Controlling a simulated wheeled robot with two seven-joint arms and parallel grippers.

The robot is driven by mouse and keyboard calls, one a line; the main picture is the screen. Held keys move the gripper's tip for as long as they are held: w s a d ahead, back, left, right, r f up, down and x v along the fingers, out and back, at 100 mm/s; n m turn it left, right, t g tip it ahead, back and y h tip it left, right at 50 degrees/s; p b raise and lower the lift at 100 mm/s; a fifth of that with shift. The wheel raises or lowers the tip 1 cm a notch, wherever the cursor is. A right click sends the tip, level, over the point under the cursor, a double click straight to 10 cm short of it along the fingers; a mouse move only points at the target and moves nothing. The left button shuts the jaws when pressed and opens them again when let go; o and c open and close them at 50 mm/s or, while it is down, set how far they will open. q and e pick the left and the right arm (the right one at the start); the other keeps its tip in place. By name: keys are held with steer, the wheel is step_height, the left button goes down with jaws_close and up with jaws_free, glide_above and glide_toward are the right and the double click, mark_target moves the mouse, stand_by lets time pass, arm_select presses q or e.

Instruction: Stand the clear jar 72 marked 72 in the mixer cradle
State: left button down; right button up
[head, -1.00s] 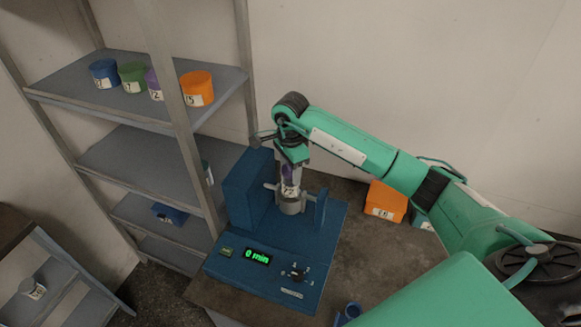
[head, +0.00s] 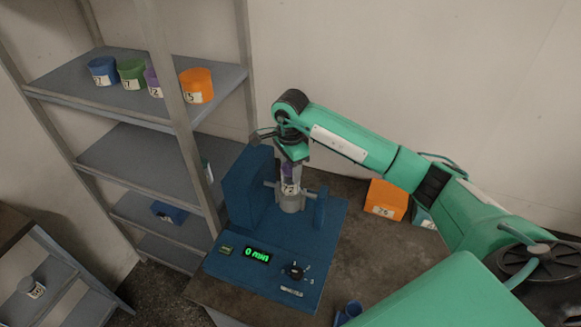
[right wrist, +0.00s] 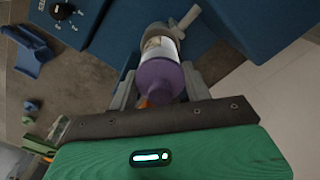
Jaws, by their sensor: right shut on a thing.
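The jar (head: 290,180) has a clear body, a white label and a purple lid. The label's number is too small to read for sure. My right gripper (head: 291,165) is shut on the jar near its lid and holds it about upright. The jar's lower end is at the grey cradle cup (head: 291,204) of the blue mixer (head: 255,225); I cannot tell whether it rests on the cup's floor. In the right wrist view the purple lid (right wrist: 158,82) is between the fingers, and the label and cradle are beyond it. My left gripper is not in view.
The mixer's tall blue block (head: 245,190) stands close left of the cradle, and a lower post (head: 320,207) stands right. An orange box (head: 386,200) is right on the table. A shelf at left holds several coloured pots, including an orange one (head: 196,86). A blue holder (head: 349,312) is in front.

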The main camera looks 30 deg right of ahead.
mark_target(291, 181)
steer(key=shift+f, duration=0.1)
stand_by(0.3)
steer(key=shift+f+b, duration=0.1)
steer(key=shift+b, duration=0.35)
steer(key=shift+f+b, duration=2.4)
steer(key=shift+f, duration=0.1)
stand_by(1.1)
steer(key=o, duration=1.4)
step_height(291, 181, up, 13)
steer(key=b, duration=0.3)
steer(key=shift+f, duration=0.2)
steer(key=shift+r, duration=0.65)
